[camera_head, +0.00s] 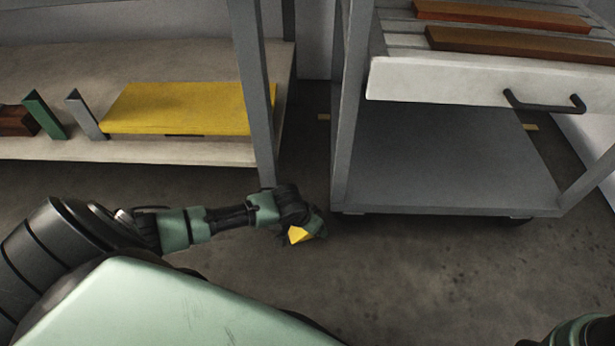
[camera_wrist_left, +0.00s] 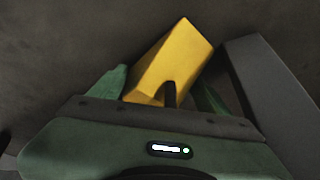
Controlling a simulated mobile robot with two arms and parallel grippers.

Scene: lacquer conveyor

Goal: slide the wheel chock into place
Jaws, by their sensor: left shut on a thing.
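The yellow wheel chock (camera_head: 298,235) is in my left gripper (camera_head: 308,229), low over the floor in front of the gap between shelf and cart. In the left wrist view the chock (camera_wrist_left: 176,58) sticks out tilted between the two green fingers, which are shut on it. I cannot tell whether it touches the floor. The grey cart (camera_head: 440,182) stands to the right of the gripper, apart from it. A dark caster (camera_head: 521,220) shows under its right side; the caster at its near left is mostly hidden. My right gripper is out of view.
A shelf (camera_head: 200,152) on the left bears a yellow board (camera_head: 180,108), with its grey post (camera_head: 255,95) just behind my left gripper. The cart's white drawer (camera_head: 450,82) has a black handle (camera_head: 545,103). A grey bar (camera_wrist_left: 270,80) is close right of the chock in the wrist view. The front floor is clear.

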